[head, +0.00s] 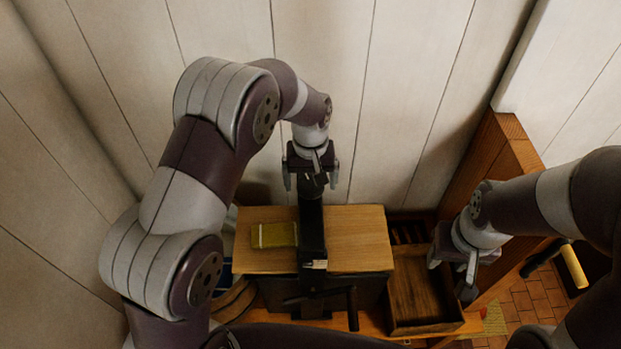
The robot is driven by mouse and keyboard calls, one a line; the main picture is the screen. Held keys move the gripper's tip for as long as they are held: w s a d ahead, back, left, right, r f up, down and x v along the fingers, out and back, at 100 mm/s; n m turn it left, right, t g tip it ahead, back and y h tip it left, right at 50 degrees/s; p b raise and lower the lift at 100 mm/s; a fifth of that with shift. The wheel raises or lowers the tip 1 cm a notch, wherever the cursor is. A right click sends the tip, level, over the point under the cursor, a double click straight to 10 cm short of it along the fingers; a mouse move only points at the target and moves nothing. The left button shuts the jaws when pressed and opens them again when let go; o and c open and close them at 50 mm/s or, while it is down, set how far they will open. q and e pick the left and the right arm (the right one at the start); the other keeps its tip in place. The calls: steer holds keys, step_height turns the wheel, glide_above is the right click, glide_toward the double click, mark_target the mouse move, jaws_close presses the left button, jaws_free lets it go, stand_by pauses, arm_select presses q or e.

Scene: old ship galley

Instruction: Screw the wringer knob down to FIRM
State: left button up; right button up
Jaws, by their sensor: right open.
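The black wringer frame (311,235) stands across a wooden-topped box (358,240) in the middle of the head view. A small dark part, perhaps the knob, is at its far upper end, mostly hidden under my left gripper (312,183). The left gripper points down over that end, its fingers spread on either side with gaps visible. I cannot read any FIRM mark or tell how far the knob is screwed down. A small pale tag (319,264) is on the near end of the frame. My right gripper (454,268) is open and empty above the wooden tray.
A yellow-green block (273,235) lies on the box top, left of the frame. A dark handle (352,308) hangs at the box front. The open wooden tray (395,300) is to the right. A wooden panel (492,175) and plank walls close in the far side.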

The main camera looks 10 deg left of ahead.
mark_target(311, 182)
arm_select(q)
steer(key=shift+r+b, duration=0.35)
step_height(311, 182, up, 4)
steer(key=shift+w+f+b, duration=0.1)
steer(key=shift+b, duration=0.95)
step_height(311, 182, up, 8)
steer(key=p, duration=0.6)
steer(key=shift+p, duration=0.4)
